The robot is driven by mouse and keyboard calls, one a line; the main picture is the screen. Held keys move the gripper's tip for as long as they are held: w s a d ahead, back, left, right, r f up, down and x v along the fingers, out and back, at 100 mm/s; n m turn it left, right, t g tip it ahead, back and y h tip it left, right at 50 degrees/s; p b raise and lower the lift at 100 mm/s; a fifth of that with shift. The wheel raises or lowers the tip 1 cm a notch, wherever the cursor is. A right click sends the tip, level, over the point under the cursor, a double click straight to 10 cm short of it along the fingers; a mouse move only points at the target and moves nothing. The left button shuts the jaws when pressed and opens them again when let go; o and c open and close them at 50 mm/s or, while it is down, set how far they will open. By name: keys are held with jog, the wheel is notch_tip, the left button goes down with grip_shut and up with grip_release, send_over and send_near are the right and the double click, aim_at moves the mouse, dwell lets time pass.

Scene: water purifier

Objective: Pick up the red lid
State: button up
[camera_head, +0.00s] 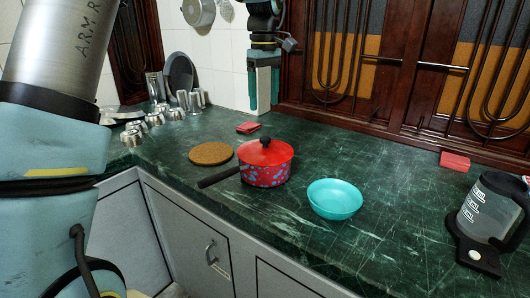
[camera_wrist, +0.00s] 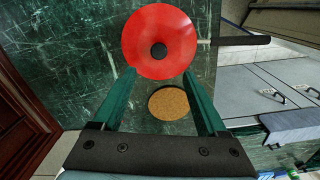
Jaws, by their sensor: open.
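The red lid (camera_head: 265,151) sits on a red pot (camera_head: 266,175) with blue spots on the green counter, and has a round black knob (camera_head: 265,142). In the wrist view the red lid (camera_wrist: 158,36) is seen from above, with the knob (camera_wrist: 159,50) near its middle. The pot's dark handle (camera_head: 219,177) points left in the head view. My gripper (camera_head: 263,92) is open and empty, high above and behind the pot in the head view. In the wrist view its two green fingers (camera_wrist: 160,78) are spread, apart from the lid.
A round cork mat (camera_head: 211,153) lies left of the pot. A turquoise bowl (camera_head: 335,198) stands to its right. A clear jug (camera_head: 490,208) on a black stand is at the far right. Metal cups (camera_head: 196,98) are at back left. Red blocks (camera_head: 455,161) lie near the wall.

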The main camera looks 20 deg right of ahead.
send_over(265, 138)
jog(key=f, duration=0.5)
jog(key=shift+d+p, duration=0.25)
jog(key=shift+p, duration=0.1)
jog(key=shift+a+f+p, duration=0.15)
jog(key=shift+f+p, duration=0.65)
jog(key=shift+f, duration=1.95)
jog(key=shift+w, duration=0.1)
grip_shut()
